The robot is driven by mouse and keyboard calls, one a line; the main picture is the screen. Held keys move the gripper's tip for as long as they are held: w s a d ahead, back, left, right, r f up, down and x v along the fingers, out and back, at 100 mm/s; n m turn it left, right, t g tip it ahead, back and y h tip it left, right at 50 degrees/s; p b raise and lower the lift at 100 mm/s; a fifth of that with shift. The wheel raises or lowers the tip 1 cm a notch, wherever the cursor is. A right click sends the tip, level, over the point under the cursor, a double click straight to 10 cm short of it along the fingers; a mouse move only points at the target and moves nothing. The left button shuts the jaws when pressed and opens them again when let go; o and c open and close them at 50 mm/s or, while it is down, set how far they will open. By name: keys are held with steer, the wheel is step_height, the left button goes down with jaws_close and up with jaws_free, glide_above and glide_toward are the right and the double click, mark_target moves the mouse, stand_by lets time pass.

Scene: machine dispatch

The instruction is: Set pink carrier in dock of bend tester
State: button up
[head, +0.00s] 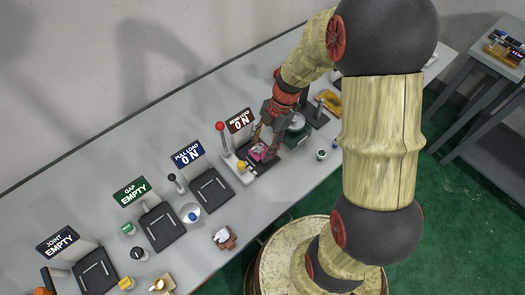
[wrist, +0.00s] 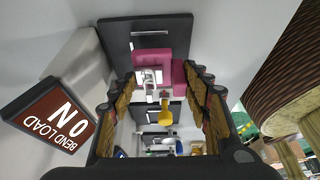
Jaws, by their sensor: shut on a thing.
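The pink carrier (head: 258,153) is at the bend tester, low over or on its dark dock plate (head: 267,164); I cannot tell whether it is fully seated. My gripper (head: 263,138) reaches down from above and is shut on the carrier. In the wrist view the pink carrier (wrist: 150,62) lies between the fingertips of my gripper (wrist: 168,78), with small pale metal parts on it. The dark dock plate (wrist: 148,27) shows beyond it. The bend tester's red sign (head: 240,120) reads "BEND LOAD ON"; the sign (wrist: 48,117) is upside down in the wrist view.
A red-knobbed lever (head: 220,127) and a yellow part (head: 241,166) stand left of the dock. The pull load station (head: 211,187) is further left. Small containers line the bench's front edge.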

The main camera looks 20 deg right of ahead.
steer(key=shift+f, duration=1.4)
steer(key=shift+f+b, duration=0.2)
steer(key=shift+b, duration=0.2)
steer(key=o, duration=1.4)
steer(key=shift+s+r, duration=0.1)
steer(key=p+v, duration=0.2)
steer(key=v, duration=1)
step_height(320, 180, up, 11)
steer(key=m+t+h, duration=0.2)
steer(key=m, duration=0.7)
glide_above(263, 150)
steer(key=s+d, duration=0.1)
steer(key=s, duration=0.3)
steer(key=s+r+m+t, duration=0.1)
steer(key=s+r+m, duration=0.1)
steer(key=s+m, duration=0.1)
steer(key=s+r+m+t+h, duration=0.1)
steer(key=s+r+m+t, duration=0.1)
steer(key=m, duration=0.3)
steer(key=s+a+r+m+t+h, duration=0.1)
steer(key=s+r+m, duration=0.2)
steer(key=s+m, duration=0.1)
steer(key=shift+s+a+r+m+t, duration=0.1)
steer(key=shift+s+r+m+t, duration=0.15)
steer(key=shift+s+t, duration=0.2)
steer(key=shift+f, duration=0.1)
